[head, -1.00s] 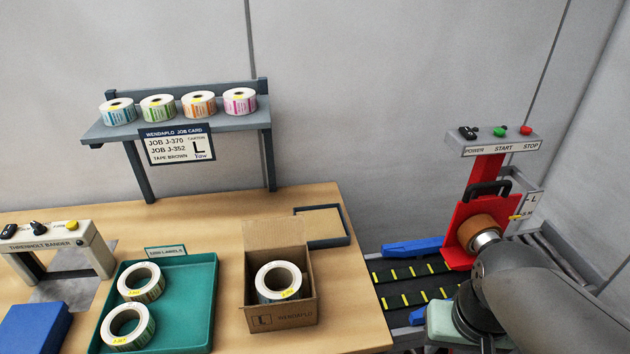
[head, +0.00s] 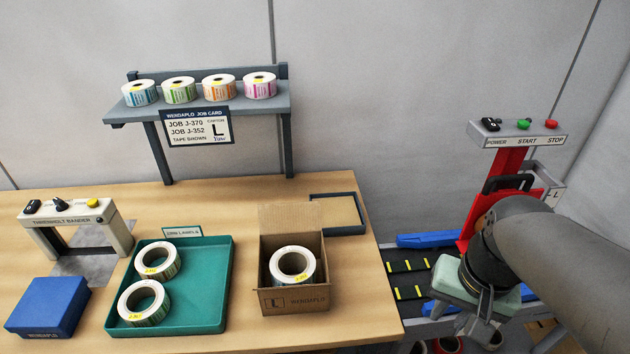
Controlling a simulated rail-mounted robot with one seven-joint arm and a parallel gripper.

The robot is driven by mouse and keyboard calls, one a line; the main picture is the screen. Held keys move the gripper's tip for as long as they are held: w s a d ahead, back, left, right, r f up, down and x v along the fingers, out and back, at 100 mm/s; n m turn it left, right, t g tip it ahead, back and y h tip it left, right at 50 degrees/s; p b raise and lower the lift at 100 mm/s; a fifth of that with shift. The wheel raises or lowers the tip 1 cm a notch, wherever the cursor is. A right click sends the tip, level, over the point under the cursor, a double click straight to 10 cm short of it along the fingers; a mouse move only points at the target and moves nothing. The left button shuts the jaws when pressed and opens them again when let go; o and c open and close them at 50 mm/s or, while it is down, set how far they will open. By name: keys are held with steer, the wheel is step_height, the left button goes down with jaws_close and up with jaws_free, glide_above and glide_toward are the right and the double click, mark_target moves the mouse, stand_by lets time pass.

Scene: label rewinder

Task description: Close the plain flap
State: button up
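An open brown carton (head: 295,300) stands on the wooden table, with a white label roll (head: 292,264) inside it. A plain, unprinted flap (head: 290,217) stands upright at the carton's back edge. The carton's front wall carries a printed L and a name. My gripper (head: 482,310) is at the right, well away from the carton and beyond the table's right edge, beside the conveyor. It points downward, and its fingers are small and partly hidden by its pale green body, so I cannot tell whether they are open.
A teal tray (head: 212,290) with two label rolls lies left of the carton. A grey-rimmed tray (head: 338,213) is behind it to the right. A shelf (head: 205,105) with several rolls stands at the back. The red tape machine (head: 510,165) and conveyor (head: 410,278) are at the right.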

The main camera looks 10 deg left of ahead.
steer(key=w+a+f+m+g+y+b, duration=0.1)
steer(key=w+a+m+y+b, duration=0.1)
steer(key=w+a+m, duration=0.3)
steer(key=w+a+f+m+g+y+b, duration=0.1)
steer(key=w+a+y, duration=0.15)
steer(key=w, duration=0.55)
steer(key=m+g+y+b, duration=0.5)
steer(key=m+y+b, duration=0.2)
steer(key=m+y, duration=0.55)
glide_toward(303, 204)
steer(key=shift+h, duration=0.4)
steer(key=p+x, duration=0.3)
steer(key=x, duration=0.7)
steer(key=shift+r+p, duration=0.1)
steer(key=shift+p, duration=0.2)
steer(key=shift+c, duration=0.3)
jaws_close()
